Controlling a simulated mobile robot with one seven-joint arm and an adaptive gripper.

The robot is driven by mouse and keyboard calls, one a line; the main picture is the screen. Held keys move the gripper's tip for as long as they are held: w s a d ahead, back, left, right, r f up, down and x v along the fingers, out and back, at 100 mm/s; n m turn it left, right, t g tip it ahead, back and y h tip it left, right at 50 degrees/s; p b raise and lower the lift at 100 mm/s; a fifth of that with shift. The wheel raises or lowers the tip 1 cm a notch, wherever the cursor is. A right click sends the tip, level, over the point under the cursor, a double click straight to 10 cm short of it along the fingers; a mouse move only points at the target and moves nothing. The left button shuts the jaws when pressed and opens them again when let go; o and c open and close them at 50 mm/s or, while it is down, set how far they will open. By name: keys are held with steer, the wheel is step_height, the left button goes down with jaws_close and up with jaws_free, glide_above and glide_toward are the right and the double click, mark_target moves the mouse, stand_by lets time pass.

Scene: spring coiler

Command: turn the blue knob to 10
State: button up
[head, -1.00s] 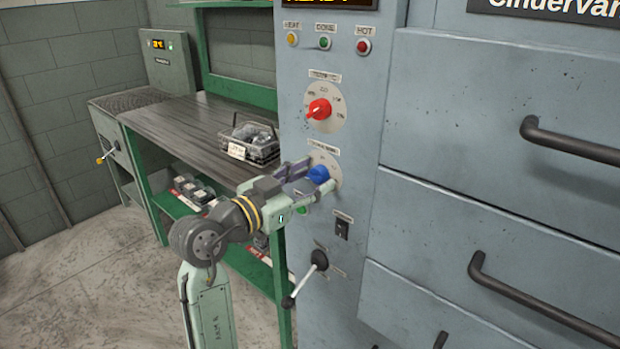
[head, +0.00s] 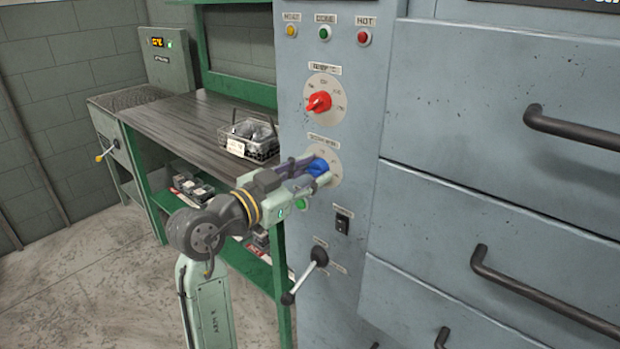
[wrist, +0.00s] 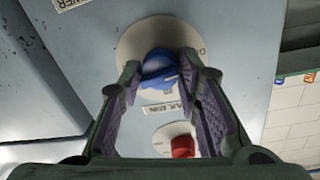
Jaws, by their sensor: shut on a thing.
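The blue knob (head: 317,167) sits on a pale round dial on the grey-blue control panel, below a red knob (head: 319,102). My gripper (head: 316,172) reaches it from the left, with its fingers shut on the knob's two sides. In the wrist view the blue knob (wrist: 158,69) shows between the fingertips, on its pale dial (wrist: 138,40). The fingers and the viewing angle hide part of the dial, and I cannot read which number the knob points to. The red knob (wrist: 183,146) also shows in the wrist view.
A green button (head: 302,203), a black switch (head: 342,222) and a black-knobbed lever (head: 319,257) lie below on the panel. Drawer handles (head: 570,135) stick out at the right. A wire basket (head: 249,138) stands on the workbench (head: 180,125) at the left.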

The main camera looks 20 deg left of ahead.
steer(key=m+b, duration=0.1)
steer(key=b, duration=0.1)
steer(key=m+b, duration=0.1)
steer(key=b, duration=0.1)
steer(key=shift+f, duration=0.3)
steer(key=m+b, duration=0.1)
steer(key=b, duration=0.1)
steer(key=shift+m+b, duration=0.3)
steer(key=shift+m, duration=0.1)
steer(key=m+b, duration=0.3)
steer(key=shift+r+y+b, duration=0.25)
steer(key=shift+y+b, duration=0.05)
steer(key=shift+r+m+b, duration=0.15)
steer(key=shift+m+b, duration=0.75)
steer(key=shift+r, duration=0.1)
steer(key=o, duration=1.1)
steer(key=v, duration=1.2)
